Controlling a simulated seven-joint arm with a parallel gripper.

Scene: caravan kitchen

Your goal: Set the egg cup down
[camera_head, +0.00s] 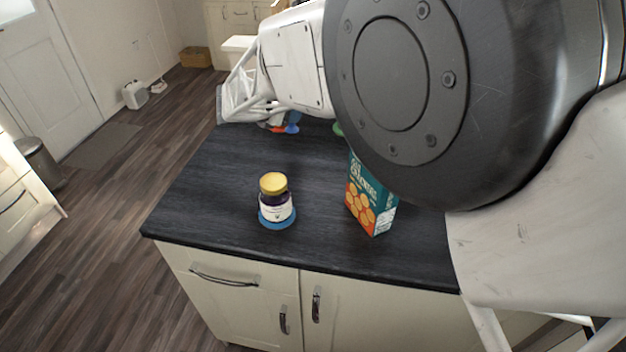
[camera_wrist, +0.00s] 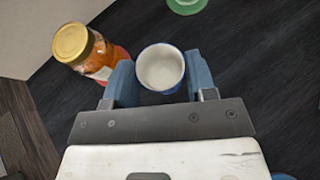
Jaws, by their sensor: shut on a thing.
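The egg cup (camera_wrist: 161,68) is white inside with a blue outer side, seen from above in the wrist view. My gripper (camera_wrist: 160,80) is shut on it, with one blue fingertip on each side. The cup looks upright and empty. Its base is hidden, so I cannot tell whether it touches the dark worktop (camera_wrist: 250,100). In the head view my arm covers most of the gripper; a small blue part (camera_head: 292,128) shows below it, and I cannot tell whether it is cup or fingertip.
A yellow-lidded orange jar (camera_wrist: 88,50) stands on a red disc (camera_wrist: 122,54), close left of the gripper. A green round thing (camera_wrist: 187,4) lies beyond. Nearer the front edge stand a dark jar (camera_head: 275,200) on a blue disc (camera_head: 277,224) and a teal box (camera_head: 370,195). The left worktop is clear.

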